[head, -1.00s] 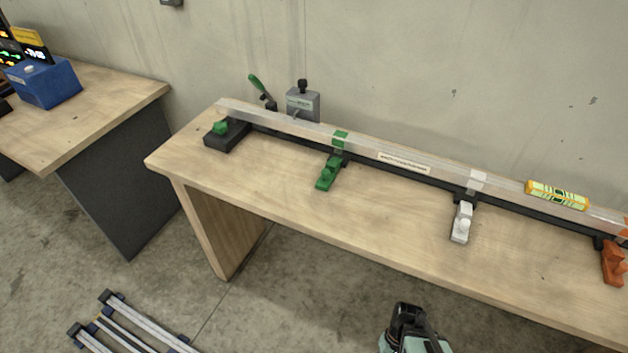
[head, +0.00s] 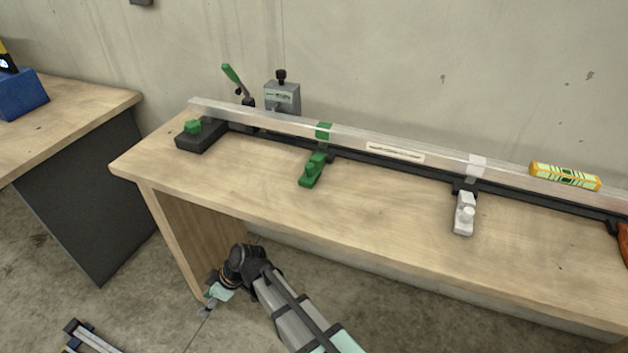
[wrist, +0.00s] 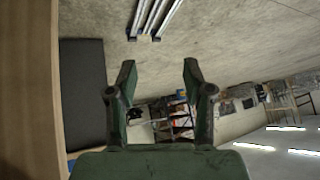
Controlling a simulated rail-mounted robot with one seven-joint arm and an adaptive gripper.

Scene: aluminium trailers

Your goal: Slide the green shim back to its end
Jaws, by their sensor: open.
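A green shim (head: 313,170) lies on the workbench (head: 230,185), with its far end at the black rail (head: 390,172). A green mark (head: 323,131) shows on the clear bar (head: 270,121) right behind it. A smaller green block (head: 193,127) sits on a black block (head: 201,137) at the left end of the rail. My gripper (head: 212,299) is low in front of the bench's left leg, well away from the shim. In the wrist view my gripper (wrist: 160,80) has its two fingers spread, with nothing between them. The shim is out of the wrist view.
A white shim (head: 465,213) and an orange one (head: 624,243) stand further right. A yellow level (head: 565,176) rests on the bar. A grey clamp block (head: 282,97) and a green-handled lever (head: 234,82) stand behind the rail. The bench front is clear.

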